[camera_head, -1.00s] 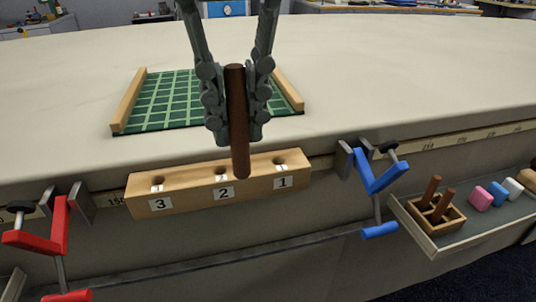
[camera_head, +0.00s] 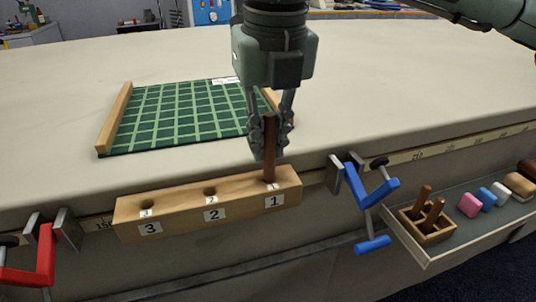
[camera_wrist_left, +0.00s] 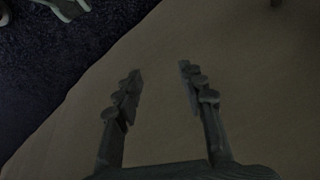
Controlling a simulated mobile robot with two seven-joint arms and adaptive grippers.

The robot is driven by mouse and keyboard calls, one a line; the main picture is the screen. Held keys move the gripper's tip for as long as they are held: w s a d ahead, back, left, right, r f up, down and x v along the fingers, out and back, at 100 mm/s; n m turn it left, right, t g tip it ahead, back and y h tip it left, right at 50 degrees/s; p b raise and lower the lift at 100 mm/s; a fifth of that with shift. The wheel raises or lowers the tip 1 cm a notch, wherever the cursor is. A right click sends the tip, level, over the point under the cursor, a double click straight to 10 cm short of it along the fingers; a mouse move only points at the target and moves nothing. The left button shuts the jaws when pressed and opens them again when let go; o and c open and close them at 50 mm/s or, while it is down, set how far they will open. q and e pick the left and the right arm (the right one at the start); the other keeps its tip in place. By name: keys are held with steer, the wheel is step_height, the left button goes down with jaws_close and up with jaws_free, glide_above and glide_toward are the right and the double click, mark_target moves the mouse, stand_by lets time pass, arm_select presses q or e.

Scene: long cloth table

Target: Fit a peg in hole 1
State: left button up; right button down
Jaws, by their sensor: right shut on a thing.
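My right gripper (camera_head: 270,138) points down in the head view and is shut on a dark brown peg (camera_head: 270,165). The peg stands about upright. Its lower end meets the wooden block (camera_head: 180,212) at hole 1 (camera_head: 273,185), above the label 1. I cannot tell how deep it sits, as the peg covers part of the hole. Hole 2 (camera_head: 210,191) and hole 3 (camera_head: 146,211) look empty. My left gripper (camera_wrist_left: 160,75) is open and empty in the left wrist view, over a plain tan surface.
A green grid mat (camera_head: 180,115) with wooden side rails lies behind the block. A red clamp (camera_head: 45,255) and a blue clamp (camera_head: 370,190) flank the block at the table edge. A tray (camera_head: 430,257) at right holds a small peg box (camera_head: 428,228) and coloured blocks.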

mark_target(268, 158)
step_height(268, 158, down, 3)
steer(key=shift+r, duration=0.2)
steer(key=shift+f, duration=0.5)
steer(key=c, duration=1.9)
jaws_free()
steer(key=shift+o, duration=2)
steer(key=shift+r, duration=0.45)
steer(key=r, duration=0.3)
steer(key=s+r, duration=0.1)
steer(key=r, duration=0.6)
steer(key=shift+s+d+r, duration=0.25)
steer(key=shift+s+r, duration=0.1)
arm_select(q)
steer(key=shift+w, duration=0.1)
arm_select(e)
steer(key=shift+r, duration=0.35)
